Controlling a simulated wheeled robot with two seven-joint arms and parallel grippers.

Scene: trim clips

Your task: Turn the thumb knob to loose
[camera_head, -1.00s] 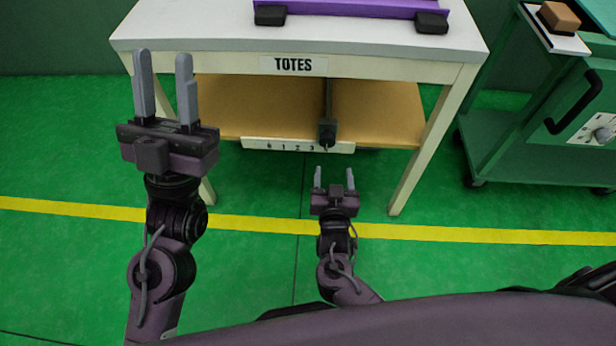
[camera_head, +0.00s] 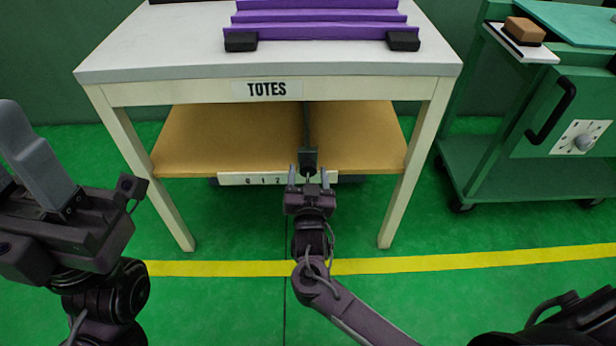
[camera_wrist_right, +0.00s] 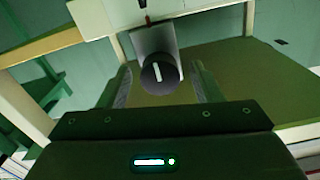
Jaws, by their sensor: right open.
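The thumb knob (camera_wrist_right: 160,75) is round and black with a white pointer line, close to upright, in the right wrist view. It sits on the front of a grey block under the table edge. In the head view the block (camera_head: 308,158) is dark, at the front of the lower shelf. My right gripper (camera_head: 308,178) is open, one finger on each side of the knob in the wrist view; I cannot tell whether they touch it. My left gripper (camera_head: 22,165) is at the left edge, its fingers apart and partly cut off, far from the knob.
The white table (camera_head: 150,58) labelled TOTES has a purple rack (camera_head: 320,30) on top and a tan lower shelf (camera_head: 210,140) with a numbered strip (camera_head: 240,178). A green cart (camera_head: 480,160) with a dial plate (camera_head: 580,138) stands right. Table legs flank my right arm.

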